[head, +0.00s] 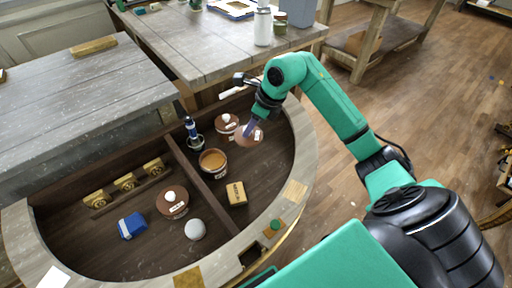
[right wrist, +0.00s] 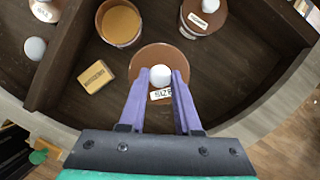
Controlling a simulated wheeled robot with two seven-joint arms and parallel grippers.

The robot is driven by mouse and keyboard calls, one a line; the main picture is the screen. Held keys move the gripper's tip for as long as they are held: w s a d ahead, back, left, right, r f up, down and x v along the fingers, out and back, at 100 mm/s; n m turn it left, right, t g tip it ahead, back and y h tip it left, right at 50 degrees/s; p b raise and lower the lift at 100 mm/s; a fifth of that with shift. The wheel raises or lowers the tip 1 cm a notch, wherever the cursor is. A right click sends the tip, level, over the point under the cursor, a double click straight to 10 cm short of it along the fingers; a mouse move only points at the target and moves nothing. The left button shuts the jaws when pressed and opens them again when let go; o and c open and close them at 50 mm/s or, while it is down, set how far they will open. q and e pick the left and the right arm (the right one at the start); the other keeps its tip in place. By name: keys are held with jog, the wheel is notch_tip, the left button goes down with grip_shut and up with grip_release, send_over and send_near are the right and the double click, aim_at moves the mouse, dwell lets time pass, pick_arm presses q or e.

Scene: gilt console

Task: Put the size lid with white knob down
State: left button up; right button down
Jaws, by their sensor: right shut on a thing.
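The size lid (head: 247,139) is a brown disc with a white knob and a white label. In the right wrist view its label reads "SIZE" (right wrist: 161,95). My right gripper (head: 251,124) has its two purple fingers shut on the white knob (right wrist: 160,75). The lid is over the right compartment of the curved console, and I cannot tell its exact height above the floor. An open pot (head: 213,163) with orange-brown contents stands to its lower left. It also shows in the right wrist view (right wrist: 120,22). My left gripper is not in view.
A lidded pot (head: 227,124) stands close left of the lid. A yellow box (head: 237,193) lies below the open pot. Left of the divider (head: 196,173) are another lidded pot (head: 172,202), a white ball (head: 195,230) and a blue box (head: 132,226). Bare floor lies right of the open pot.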

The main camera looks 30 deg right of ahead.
jog(key=f, duration=0.8)
jog(key=f+p, duration=0.1)
jog(key=f, duration=0.3)
jog(key=shift+d+f, duration=0.3)
jog(key=shift+f, duration=0.1)
jog(key=shift+w+f, duration=0.1)
jog(key=shift+f, duration=0.05)
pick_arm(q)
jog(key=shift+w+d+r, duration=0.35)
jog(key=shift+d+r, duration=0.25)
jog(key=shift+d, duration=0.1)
pick_arm(e)
jog(key=c, duration=0.6)
grip_release()
jog(key=shift+r, duration=0.2)
pick_arm(q)
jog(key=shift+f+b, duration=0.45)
jog(key=shift+b, duration=0.1)
pick_arm(e)
jog(key=v, duration=1.2)
jog(key=shift+d+f, duration=0.1)
